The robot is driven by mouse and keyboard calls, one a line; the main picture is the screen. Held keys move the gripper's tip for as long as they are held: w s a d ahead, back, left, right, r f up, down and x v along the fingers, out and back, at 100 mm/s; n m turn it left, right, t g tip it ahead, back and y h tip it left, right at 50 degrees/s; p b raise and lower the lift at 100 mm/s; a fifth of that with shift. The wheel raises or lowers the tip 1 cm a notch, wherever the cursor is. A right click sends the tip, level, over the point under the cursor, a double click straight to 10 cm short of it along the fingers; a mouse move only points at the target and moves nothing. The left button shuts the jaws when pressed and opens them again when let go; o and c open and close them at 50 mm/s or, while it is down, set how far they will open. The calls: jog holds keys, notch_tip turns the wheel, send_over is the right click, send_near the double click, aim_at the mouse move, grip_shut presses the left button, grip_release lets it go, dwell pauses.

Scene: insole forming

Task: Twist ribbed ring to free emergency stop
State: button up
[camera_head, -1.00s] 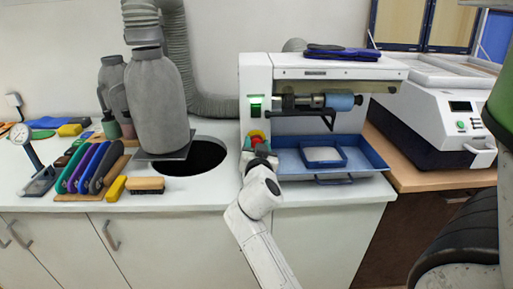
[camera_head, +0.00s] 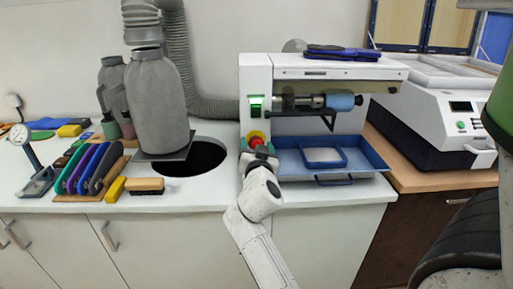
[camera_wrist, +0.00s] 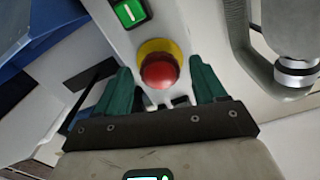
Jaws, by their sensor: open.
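The emergency stop is a red knob (camera_wrist: 159,71) on a yellow base (camera_wrist: 158,47), low on the front of the white machine (camera_head: 310,70). In the head view the red knob (camera_head: 255,142) shows just above my gripper (camera_head: 260,155). In the wrist view my gripper (camera_wrist: 160,85) has its two green fingers apart, one on each side of the knob. I see a gap between the fingers and the knob, and cannot tell how deep they reach. Ribs on the ring cannot be made out.
A green switch (camera_wrist: 130,12) sits beside the stop on the panel. A blue tray (camera_head: 365,155) lies to the right. A grey bottle-shaped vessel (camera_head: 158,100) stands left, by a dark round hole (camera_head: 200,160). Brushes (camera_head: 145,184) lie on the counter.

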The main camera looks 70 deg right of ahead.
jog(key=b+v, duration=0.2)
jog(key=v, duration=0.7)
dwell(0.4)
jog(key=shift+f, duration=0.1)
dwell(0.4)
jog(key=a+f+n+g+y, duration=0.1)
jog(key=a+f+n+y, duration=0.3)
jog(key=f, duration=0.5)
jog(key=a+f+n+y, duration=0.3)
jog(key=a+f+y, duration=0.2)
jog(key=a+f, duration=0.3)
jog(key=s+a+f+n+g+y, duration=0.5)
jog(key=s+a+f+n+y, duration=0.2)
jog(key=a+f, duration=0.5)
jog(key=s+a+n, duration=0.2)
jog(key=shift+s+a+f, duration=0.35)
